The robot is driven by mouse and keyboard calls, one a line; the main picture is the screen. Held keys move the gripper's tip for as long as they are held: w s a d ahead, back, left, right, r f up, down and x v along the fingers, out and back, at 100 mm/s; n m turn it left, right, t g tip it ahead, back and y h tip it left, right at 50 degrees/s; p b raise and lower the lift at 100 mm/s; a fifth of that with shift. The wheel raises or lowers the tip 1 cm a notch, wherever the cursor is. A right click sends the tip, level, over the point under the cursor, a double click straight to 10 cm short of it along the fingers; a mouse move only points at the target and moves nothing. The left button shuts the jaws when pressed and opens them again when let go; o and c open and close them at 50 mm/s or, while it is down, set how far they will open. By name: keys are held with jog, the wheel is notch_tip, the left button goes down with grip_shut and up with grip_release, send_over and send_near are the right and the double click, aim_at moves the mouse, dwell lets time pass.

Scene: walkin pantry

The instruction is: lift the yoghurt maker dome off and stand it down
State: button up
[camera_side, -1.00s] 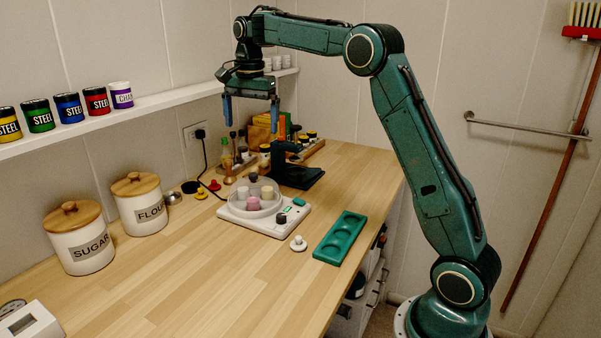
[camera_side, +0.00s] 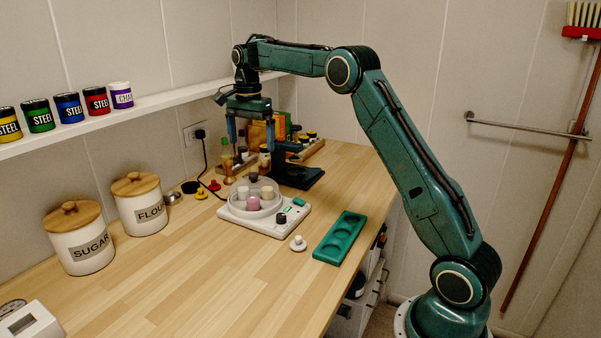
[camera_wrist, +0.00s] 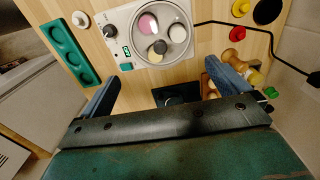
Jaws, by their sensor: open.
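The yoghurt maker (camera_side: 265,226) is a white base on the wooden worktop, with a green display and a dark dial. Its clear round dome (camera_side: 232,203) covers several small jars, one pink, and has a dark knob (camera_side: 253,178) on top. In the wrist view the dome (camera_wrist: 187,46) shows at the upper middle, with the knob (camera_wrist: 160,47) inside its outline. My gripper (camera_side: 252,144) is open and empty, fingers down, above the dome and apart from it. In the wrist view my gripper (camera_wrist: 163,88) has its fingers spread below the dome's outline.
A green tray with round recesses (camera_side: 340,237) and a small white knobbed piece (camera_side: 298,243) lie right of the yoghurt maker. A dark stand (camera_side: 298,178) and bottles are behind it. Sugar (camera_side: 78,238) and flour canisters (camera_side: 139,205) stand left.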

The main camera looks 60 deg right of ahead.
send_over(253, 174)
jog(key=shift+d+f, duration=0.1)
jog(key=shift+f, duration=2.7)
jog(key=shift+f, duration=0.15)
jog(key=shift+f, duration=2.45)
jog(key=shift+c, duration=0.4)
